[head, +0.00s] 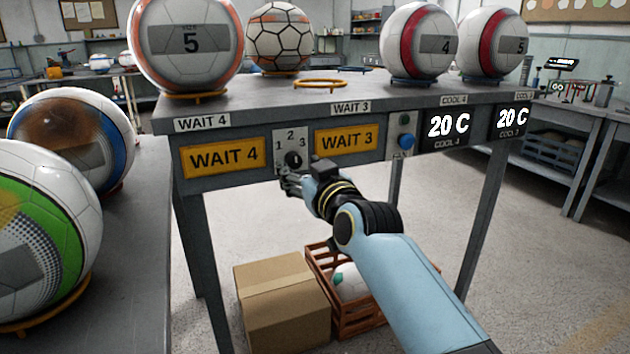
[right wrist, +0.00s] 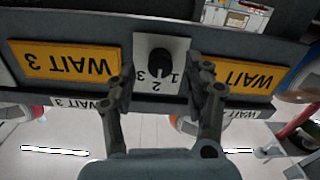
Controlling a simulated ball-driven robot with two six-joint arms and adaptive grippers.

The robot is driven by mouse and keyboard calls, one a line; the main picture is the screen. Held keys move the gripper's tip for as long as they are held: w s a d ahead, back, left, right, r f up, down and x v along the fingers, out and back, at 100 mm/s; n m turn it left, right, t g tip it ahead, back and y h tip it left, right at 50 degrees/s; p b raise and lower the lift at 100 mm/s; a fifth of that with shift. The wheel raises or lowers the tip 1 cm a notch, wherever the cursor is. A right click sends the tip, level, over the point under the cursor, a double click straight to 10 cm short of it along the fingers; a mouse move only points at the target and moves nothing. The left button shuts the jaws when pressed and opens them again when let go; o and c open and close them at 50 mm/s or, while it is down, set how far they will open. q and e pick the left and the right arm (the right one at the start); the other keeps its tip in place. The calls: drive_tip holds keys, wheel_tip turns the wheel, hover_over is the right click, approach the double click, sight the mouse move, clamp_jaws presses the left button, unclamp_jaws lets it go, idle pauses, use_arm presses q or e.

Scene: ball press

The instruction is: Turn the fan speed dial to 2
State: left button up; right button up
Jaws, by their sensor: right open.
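The fan speed dial (head: 293,159) is a small black knob on a white plate marked 1, 2 and 3, on the front of the grey table between two yellow signs. In the right wrist view the dial (right wrist: 160,64) appears upside down. I cannot tell which number it points to. My right gripper (head: 292,181) is just in front of and below the dial. In the right wrist view its open fingers (right wrist: 165,82) frame the plate on both sides, with nothing between them. My left gripper is not in view.
The yellow WAIT 4 sign (head: 222,157) and WAIT 3 sign (head: 346,139) flank the plate. A blue button (head: 406,142) is to the right, beside a 20 C display (head: 448,125). Balls stand on the grey tabletop (head: 345,93). A cardboard box (head: 282,300) and a red crate (head: 360,322) are below.

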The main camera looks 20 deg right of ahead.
drive_tip(key=s, duration=0.9)
drive_tip(key=shift+s+d, duration=0.25)
drive_tip(key=shift+s, duration=0.1)
drive_tip(key=shift+r, duration=0.1)
